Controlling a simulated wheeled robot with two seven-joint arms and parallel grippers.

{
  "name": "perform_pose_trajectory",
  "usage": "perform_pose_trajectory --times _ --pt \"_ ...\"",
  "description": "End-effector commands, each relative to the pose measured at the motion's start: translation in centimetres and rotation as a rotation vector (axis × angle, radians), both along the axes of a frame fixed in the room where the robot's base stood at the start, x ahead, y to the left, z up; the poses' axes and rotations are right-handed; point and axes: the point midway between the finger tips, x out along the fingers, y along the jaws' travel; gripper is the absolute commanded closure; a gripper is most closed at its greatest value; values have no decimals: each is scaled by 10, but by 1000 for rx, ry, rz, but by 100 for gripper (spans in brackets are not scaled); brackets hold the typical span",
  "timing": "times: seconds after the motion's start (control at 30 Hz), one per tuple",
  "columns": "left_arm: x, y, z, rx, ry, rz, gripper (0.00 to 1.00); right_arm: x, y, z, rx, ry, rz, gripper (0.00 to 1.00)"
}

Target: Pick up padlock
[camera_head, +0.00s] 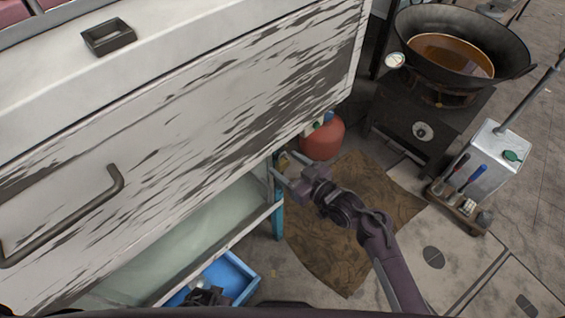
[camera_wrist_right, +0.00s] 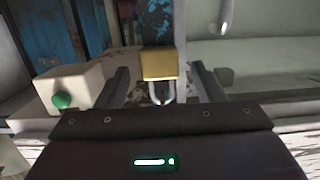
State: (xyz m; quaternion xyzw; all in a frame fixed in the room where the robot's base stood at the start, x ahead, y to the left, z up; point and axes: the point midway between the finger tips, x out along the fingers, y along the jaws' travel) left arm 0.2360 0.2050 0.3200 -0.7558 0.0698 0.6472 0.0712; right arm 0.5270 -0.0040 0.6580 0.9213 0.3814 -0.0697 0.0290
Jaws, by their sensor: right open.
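A padlock with a brass-yellow body (camera_wrist_right: 160,65) and a silver shackle (camera_wrist_right: 160,93) shows in the right wrist view. It is between the two dark fingers of my right gripper (camera_wrist_right: 163,86), with a gap on each side. In the head view a small yellowish patch, likely the padlock (camera_head: 284,160), is at the tip of my right gripper (camera_head: 286,168), beside the blue post under the white cabinet. The gripper is open and partly hides that spot. I cannot make out my left gripper in the head view.
A box with a green button (camera_wrist_right: 68,88) sits left of the fingers. The white cabinet (camera_head: 180,110) overhangs the gripper's left side. A red canister (camera_head: 323,138) is just behind. A blue tray (camera_head: 238,280) holds something dark. A brown mat (camera_head: 330,255) lies below the arm.

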Motion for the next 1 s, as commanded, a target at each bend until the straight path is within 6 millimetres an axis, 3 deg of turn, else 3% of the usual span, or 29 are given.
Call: perform_pose_trajectory --times 0.17,0.57,0.83,1.0 --pt "0 0 0 0 0 0 100 0 0 0 0 0 0 38" --pt "0 0 0 0 0 0 100 0 0 0 0 0 0 89" --pt "0 0 0 0 1 0 100 0 0 2 1 -2 0 90" --pt "-3 1 1 1 3 0 100 0 0 14 1 -3 1 90"
